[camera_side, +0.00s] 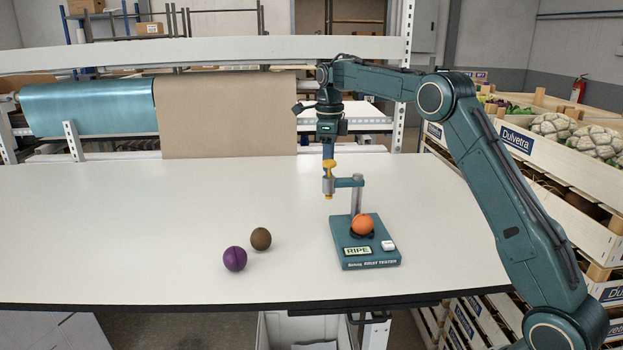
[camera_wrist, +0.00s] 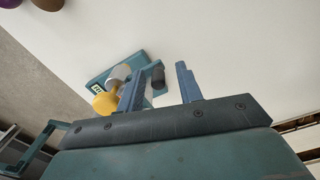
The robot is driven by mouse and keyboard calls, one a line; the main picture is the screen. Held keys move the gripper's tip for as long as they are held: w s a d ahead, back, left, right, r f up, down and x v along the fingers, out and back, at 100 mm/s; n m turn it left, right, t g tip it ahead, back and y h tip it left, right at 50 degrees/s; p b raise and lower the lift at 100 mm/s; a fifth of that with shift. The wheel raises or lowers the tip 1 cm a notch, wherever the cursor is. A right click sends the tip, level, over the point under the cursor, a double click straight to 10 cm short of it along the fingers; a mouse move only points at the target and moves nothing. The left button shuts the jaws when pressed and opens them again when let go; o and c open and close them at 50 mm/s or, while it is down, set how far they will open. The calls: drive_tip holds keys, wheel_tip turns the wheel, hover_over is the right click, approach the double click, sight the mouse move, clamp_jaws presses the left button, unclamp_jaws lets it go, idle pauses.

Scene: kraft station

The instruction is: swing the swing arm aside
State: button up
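The fruit tester has a teal base (camera_side: 368,258) with a "RIPE" label, and an orange fruit (camera_side: 363,224) sits on it. A post (camera_side: 356,198) rises behind the fruit. The teal swing arm (camera_side: 347,182) reaches left from the post top, with a grey barrel and yellow knob (camera_side: 329,166) at its end, off to the fruit's left. My gripper (camera_side: 328,157) points down at the knob. In the wrist view my gripper (camera_wrist: 160,68) is open, its blue fingers apart. The yellow knob (camera_wrist: 105,103) lies outside the left finger there. Contact is unclear; the fruit is hidden there.
A purple ball (camera_side: 235,259) and a brown ball (camera_side: 261,239) lie on the white table (camera_side: 120,225) left of the tester. A white block (camera_side: 388,245) sits on the base's right front. The table's left side is clear. Produce crates (camera_side: 535,145) stand beyond the right edge.

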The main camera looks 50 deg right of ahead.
idle(0.3)
drive_tip(key=shift+r, duration=3.6)
drive_tip(key=shift+r, duration=0.15)
